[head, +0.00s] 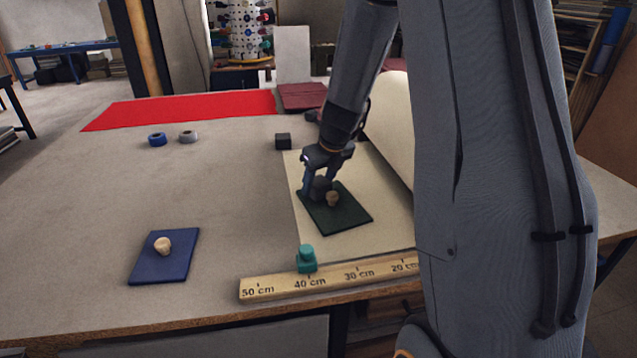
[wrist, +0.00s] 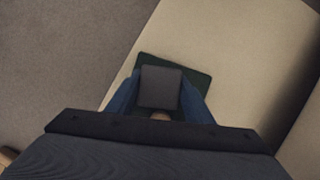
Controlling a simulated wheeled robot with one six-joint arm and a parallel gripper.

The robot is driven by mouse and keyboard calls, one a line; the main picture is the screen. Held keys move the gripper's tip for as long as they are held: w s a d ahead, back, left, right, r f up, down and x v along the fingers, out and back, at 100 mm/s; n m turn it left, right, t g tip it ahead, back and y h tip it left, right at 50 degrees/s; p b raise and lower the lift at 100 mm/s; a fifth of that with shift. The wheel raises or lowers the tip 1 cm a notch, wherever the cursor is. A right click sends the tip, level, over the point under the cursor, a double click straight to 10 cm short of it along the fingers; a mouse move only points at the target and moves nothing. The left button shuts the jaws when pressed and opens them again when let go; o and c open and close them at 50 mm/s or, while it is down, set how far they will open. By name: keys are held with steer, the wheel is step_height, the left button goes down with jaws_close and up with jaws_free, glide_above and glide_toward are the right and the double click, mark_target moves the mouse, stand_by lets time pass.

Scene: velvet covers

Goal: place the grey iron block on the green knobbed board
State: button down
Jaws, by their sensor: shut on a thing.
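My gripper (head: 318,190) is shut on the grey iron block (wrist: 159,88), which sits between its blue fingers. In the head view the block (head: 321,184) is partly hidden by the gripper. The green knobbed board (head: 345,217) lies on a cream sheet, with its pale wooden knob (head: 333,198) in the middle. The block is over the board's far left part, beside the knob. I cannot tell whether it touches the board. In the wrist view the board (wrist: 203,82) shows behind the block, and the knob is mostly hidden.
A blue board (head: 180,262) with a pale knob lies at front left. A wooden ruler (head: 275,288) with a teal piece (head: 306,259) lies along the front. A dark block (head: 283,141), a blue ring (head: 158,139) and a grey ring (head: 188,136) stand farther back. The left-middle table is clear.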

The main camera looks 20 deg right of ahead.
steer(key=c, duration=0.9)
jaws_free()
steer(key=v, duration=1.2)
steer(key=shift+b, duration=0.4)
